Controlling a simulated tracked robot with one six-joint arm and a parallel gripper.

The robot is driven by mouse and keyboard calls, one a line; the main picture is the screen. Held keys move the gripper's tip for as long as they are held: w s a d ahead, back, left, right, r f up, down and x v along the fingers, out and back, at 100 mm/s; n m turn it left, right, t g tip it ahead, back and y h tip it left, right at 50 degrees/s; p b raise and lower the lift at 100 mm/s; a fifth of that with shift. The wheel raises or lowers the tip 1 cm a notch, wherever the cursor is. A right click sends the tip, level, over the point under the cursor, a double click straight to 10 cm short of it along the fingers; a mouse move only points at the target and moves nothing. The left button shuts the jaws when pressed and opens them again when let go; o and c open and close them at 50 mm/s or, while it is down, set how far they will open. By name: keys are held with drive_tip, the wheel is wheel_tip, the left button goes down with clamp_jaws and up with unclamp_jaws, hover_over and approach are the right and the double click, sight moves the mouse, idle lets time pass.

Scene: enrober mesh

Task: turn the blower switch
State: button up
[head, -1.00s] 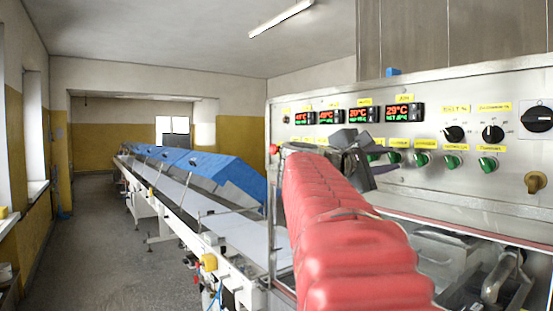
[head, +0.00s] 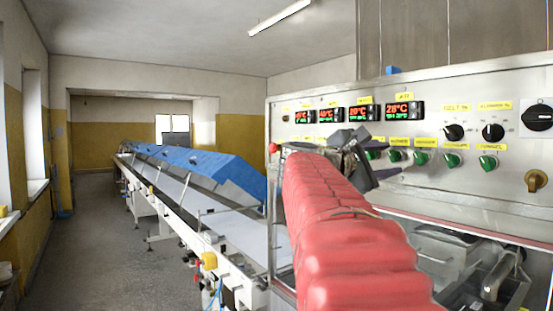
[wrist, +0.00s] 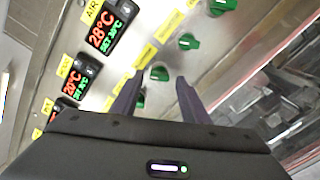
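A row of green rotary switches runs along the steel control panel, each with a yellow label. In the head view they include one at the right (head: 488,162), one left of it (head: 452,160), and one nearer my gripper (head: 421,159). The labels are too small for me to tell surely which is the blower switch. My gripper (head: 388,177) is in front of the left part of this row and hides some of it. In the wrist view my gripper (wrist: 155,90) is open, and a green switch (wrist: 160,73) shows between and beyond its fingertips; contact is not visible.
Lit temperature displays (head: 397,111) sit above the switches. Black dials (head: 454,132), a large black rotary switch (head: 537,117) and a brass-coloured knob (head: 535,181) are at the right. Machinery (head: 450,250) lies below the panel. A long conveyor (head: 200,205) with blue covers runs away at left.

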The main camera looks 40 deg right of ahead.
drive_tip(key=shift+a+r, duration=0.1)
drive_tip(key=shift+a, duration=0.1)
drive_tip(key=w+a, duration=0.2)
drive_tip(key=a, duration=1.1)
drive_tip(key=shift+a, duration=0.2)
drive_tip(key=shift+w, duration=0.15)
idle(0.5)
